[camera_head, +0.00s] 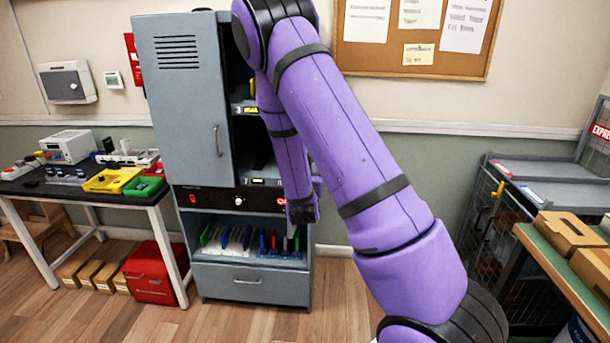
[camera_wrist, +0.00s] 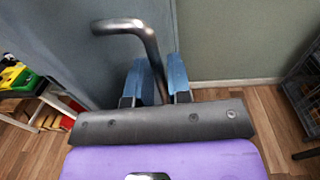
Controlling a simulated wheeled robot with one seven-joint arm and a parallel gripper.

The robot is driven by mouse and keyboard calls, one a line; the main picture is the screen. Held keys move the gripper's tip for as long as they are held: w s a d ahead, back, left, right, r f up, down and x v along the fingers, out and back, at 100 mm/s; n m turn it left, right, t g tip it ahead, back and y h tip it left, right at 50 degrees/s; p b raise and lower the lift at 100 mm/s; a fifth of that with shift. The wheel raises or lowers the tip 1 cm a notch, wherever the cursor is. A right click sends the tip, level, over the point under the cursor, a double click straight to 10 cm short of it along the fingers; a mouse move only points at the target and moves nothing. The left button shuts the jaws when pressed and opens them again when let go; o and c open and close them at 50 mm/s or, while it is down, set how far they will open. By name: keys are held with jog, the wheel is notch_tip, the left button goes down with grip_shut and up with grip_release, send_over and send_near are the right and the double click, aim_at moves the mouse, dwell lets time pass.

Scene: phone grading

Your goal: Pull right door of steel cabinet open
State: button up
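The steel cabinet (camera_head: 187,110) stands at the back left of centre. Its left door (camera_head: 180,90) is closed, with a vertical handle (camera_head: 218,140). The right side stands open: shelves (camera_head: 258,165) show beside my arm. The right door is mostly hidden behind my purple arm in the head view. In the wrist view a grey door panel (camera_wrist: 60,40) fills the left, with a bent metal handle (camera_wrist: 135,27). My gripper (camera_wrist: 160,72) has its two blue fingers on either side of this handle, close against it. The fingertips are hidden behind my arm in the head view.
A table with yellow and green trays (camera_head: 112,180) stands left of the cabinet, a red box (camera_head: 150,273) beneath it. A wire cage (camera_head: 500,235) and a green-topped bench (camera_head: 560,262) stand at right. Floor before the cabinet is clear.

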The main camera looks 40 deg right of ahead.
jog(key=v, duration=0.7)
jog(key=shift+s+a, duration=0.1)
jog(key=shift+s, duration=0.05)
